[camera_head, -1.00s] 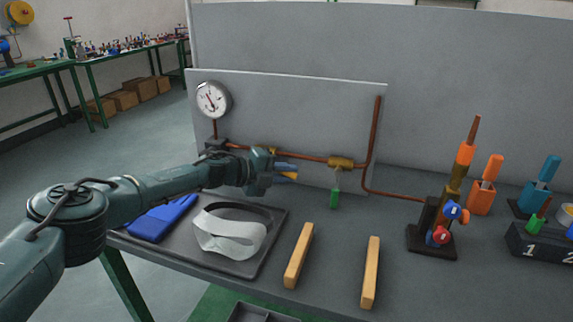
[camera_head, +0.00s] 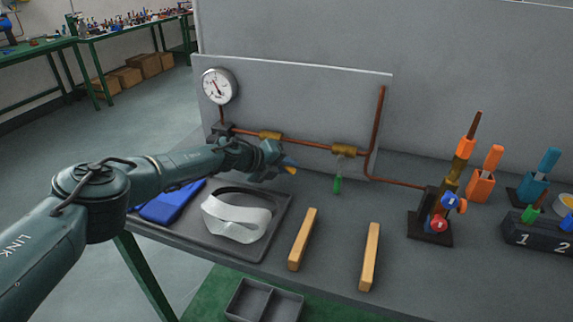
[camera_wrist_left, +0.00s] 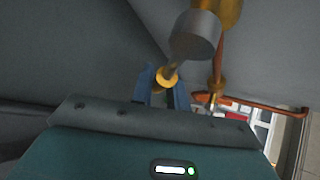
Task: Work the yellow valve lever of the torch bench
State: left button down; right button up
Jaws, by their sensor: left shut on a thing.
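The yellow valve lever (camera_head: 290,169) shows as a small yellow tip at my left gripper (camera_head: 285,165), below the left brass valve (camera_head: 270,135) on the copper pipe. In the left wrist view, my left gripper (camera_wrist_left: 165,88) has its blue fingers shut around the yellow end of the lever (camera_wrist_left: 167,76). A grey cylindrical part (camera_wrist_left: 195,36) stands just beyond it. Most of the lever's shaft is hidden in the head view. My right gripper is in neither view.
A pressure gauge (camera_head: 219,85) is on the panel at left. A green-handled valve (camera_head: 337,184) hangs right of my gripper. A tray (camera_head: 270,232) with a white-strapped item, two wooden bars (camera_head: 303,240) and a torch stand (camera_head: 431,226) are on the bench.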

pick_arm(q)
jog(key=c, duration=1.4)
grip_release()
jog(key=shift+o, duration=0.2)
jog(key=shift+s+a+r+p, duration=0.25)
jog(key=shift+a+r+p, duration=0.1)
jog(key=p+v, duration=0.2)
jog(key=v, duration=0.8)
jog(key=shift+s+a+r, duration=0.15)
jog(key=shift+s+a, duration=0.1)
jog(key=shift+s+a+r, duration=0.3)
jog(key=shift+s+a, duration=0.05)
jog(key=shift+a, duration=0.1)
jog(key=shift+c, duration=0.4)
